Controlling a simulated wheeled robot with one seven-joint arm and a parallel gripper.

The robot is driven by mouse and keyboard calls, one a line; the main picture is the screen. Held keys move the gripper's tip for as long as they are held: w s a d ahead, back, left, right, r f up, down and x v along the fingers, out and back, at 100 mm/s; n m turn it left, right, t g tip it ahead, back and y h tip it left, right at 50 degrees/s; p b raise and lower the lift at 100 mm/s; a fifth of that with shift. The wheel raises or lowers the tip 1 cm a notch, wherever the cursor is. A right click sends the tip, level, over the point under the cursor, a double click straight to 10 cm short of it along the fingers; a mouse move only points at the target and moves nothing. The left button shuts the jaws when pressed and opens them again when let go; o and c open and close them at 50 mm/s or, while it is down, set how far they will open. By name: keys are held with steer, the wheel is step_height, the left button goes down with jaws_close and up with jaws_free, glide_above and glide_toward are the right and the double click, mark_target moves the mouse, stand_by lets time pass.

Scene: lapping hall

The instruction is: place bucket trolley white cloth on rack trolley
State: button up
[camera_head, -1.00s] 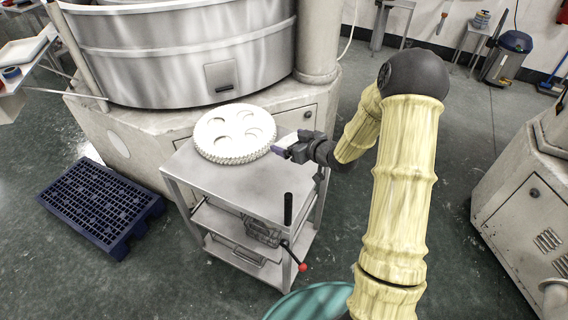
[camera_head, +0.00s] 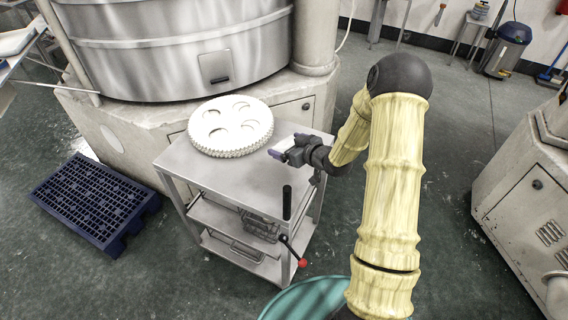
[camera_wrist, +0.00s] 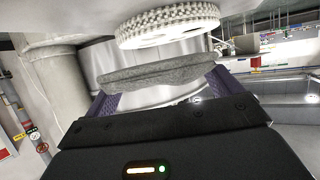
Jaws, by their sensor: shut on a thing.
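The rack trolley (camera_head: 180,158) is a steel cart with a flat top and lower shelves, in the middle of the head view. My gripper (camera_head: 277,153) is over the right part of its top, beside a toothed white disc. My gripper is shut on a folded cloth (camera_wrist: 158,72), which looks grey in the wrist view and spans between the purple fingers. In the head view the cloth is small and mostly hidden by the gripper. Whether the cloth touches the trolley top I cannot tell.
The toothed white disc (camera_head: 231,126) covers the left back of the trolley top; the front is clear. A large steel drum machine (camera_head: 170,50) stands behind. A blue pallet (camera_head: 92,200) lies left. A teal round tub (camera_head: 300,300) is at the bottom. Another machine (camera_head: 525,190) stands right.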

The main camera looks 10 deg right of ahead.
steer(key=shift+w, duration=0.1)
steer(key=shift+f, duration=0.2)
glide_above(287, 171)
step_height(287, 171, down, 5)
steer(key=shift+w+f+p, duration=0.1)
steer(key=shift+f+p, duration=0.1)
steer(key=shift+p, duration=0.1)
steer(key=shift+d, duration=0.15)
steer(key=shift+f, duration=0.1)
steer(key=shift+f, duration=2)
